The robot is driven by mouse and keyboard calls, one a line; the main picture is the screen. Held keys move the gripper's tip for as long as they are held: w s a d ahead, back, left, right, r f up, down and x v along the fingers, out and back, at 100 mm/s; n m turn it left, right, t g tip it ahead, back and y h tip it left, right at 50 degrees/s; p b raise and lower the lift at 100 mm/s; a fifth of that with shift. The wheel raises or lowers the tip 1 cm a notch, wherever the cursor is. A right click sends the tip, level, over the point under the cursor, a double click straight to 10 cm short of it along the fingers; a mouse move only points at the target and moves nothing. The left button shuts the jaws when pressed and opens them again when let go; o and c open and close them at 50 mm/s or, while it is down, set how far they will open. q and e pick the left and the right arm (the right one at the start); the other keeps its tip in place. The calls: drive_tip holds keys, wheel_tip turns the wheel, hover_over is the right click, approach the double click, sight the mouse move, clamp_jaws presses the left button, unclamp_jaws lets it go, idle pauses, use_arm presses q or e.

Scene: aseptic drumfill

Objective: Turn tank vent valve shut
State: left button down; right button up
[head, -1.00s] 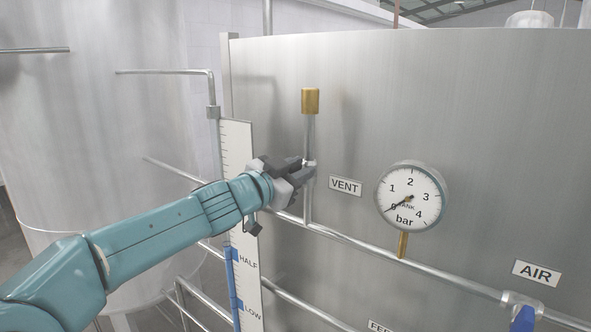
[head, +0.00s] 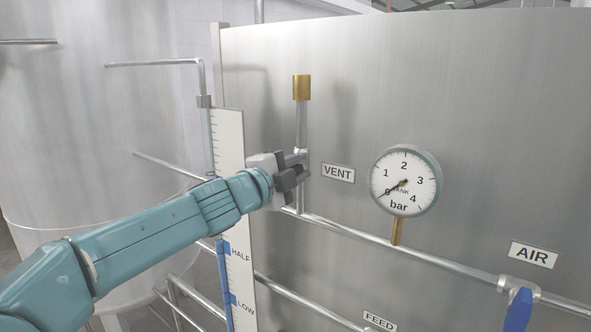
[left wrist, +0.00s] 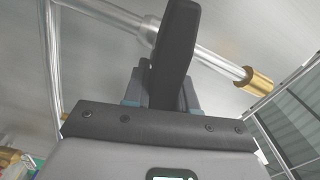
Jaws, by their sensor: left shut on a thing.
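The vent valve sits on a thin upright pipe (head: 301,125) with a brass cap (head: 302,87), left of the VENT label (head: 338,173). My left gripper (head: 297,174) is at the valve and shut on its handle. The valve body is mostly hidden behind the gripper in the head view. The brass cap (left wrist: 258,80) also shows in the wrist view. My right gripper is not in view.
A pressure gauge (head: 404,182) near zero stands right of the valve on a horizontal pipe (head: 440,262). A blue handle (head: 518,310) is below the AIR label (head: 533,255). A level scale (head: 229,160) stands left, close to my left wrist.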

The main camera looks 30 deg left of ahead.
use_arm(q)
drive_tip(key=shift+f+m+b, duration=0.35)
drive_tip(key=shift+f+m, duration=0.1)
drive_tip(key=shift+m, duration=0.75)
drive_tip(key=c, duration=1)
unclamp_jaws()
drive_tip(key=shift+m, duration=0.3)
drive_tip(key=shift+s+r, duration=0.1)
drive_tip(key=shift+s, duration=0.3)
drive_tip(key=s+a+p, duration=0.1)
drive_tip(key=s, duration=1.4)
drive_tip(key=shift+s, duration=0.25)
drive_tip(key=shift+a, duration=0.1)
